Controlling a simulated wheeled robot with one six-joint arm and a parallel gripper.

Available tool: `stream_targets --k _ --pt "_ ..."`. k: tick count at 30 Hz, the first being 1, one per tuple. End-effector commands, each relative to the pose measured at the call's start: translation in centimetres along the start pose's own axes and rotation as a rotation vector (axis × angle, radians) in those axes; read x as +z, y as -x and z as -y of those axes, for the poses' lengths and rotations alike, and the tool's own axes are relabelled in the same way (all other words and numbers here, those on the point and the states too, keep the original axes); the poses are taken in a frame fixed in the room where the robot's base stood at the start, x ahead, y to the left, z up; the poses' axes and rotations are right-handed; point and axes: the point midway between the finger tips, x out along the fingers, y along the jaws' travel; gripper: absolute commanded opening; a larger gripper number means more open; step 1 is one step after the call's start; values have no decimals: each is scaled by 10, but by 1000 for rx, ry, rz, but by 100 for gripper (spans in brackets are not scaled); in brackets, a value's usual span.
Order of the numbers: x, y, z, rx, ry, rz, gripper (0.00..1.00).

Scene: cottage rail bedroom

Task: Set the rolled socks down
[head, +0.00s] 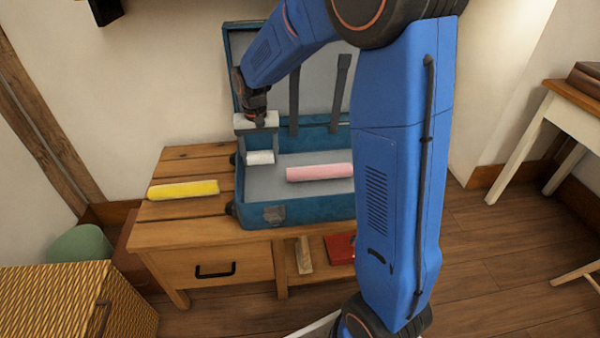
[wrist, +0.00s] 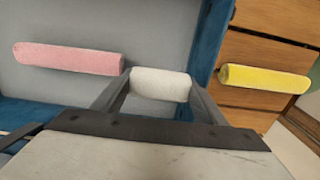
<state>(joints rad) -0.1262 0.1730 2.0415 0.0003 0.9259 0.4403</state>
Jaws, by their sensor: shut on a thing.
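The white rolled socks (head: 260,158) are a short white roll inside the open blue suitcase (head: 275,214), near its left wall. In the wrist view the white roll (wrist: 160,84) lies between the two fingers of my gripper (wrist: 158,88), which is shut on it. In the head view my gripper (head: 259,150) points down into the left part of the suitcase. I cannot tell whether the roll touches the suitcase floor. A pink roll (head: 319,172) lies on the suitcase floor to the right, apart from the gripper.
The suitcase stands on a wooden bench (head: 190,232). A yellow roll (head: 183,190) lies on the bench to its left. The raised lid (head: 318,85) stands behind my gripper. A wicker basket (head: 60,300) is at the lower left. Grey suitcase floor is bare around the pink roll.

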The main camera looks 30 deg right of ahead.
Motion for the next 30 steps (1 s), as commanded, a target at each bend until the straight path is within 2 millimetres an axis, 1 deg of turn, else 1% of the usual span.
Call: stream_targets --k 3,9,16,21,24,30 --pt "1 -20 0 2 0 5 44" --pt "1 -50 0 2 0 4 44" --pt "0 -64 0 1 0 2 44" --pt "1 -86 0 2 0 3 44" --pt "1 -95 0 1 0 3 44" --pt "0 -96 0 0 0 1 44"
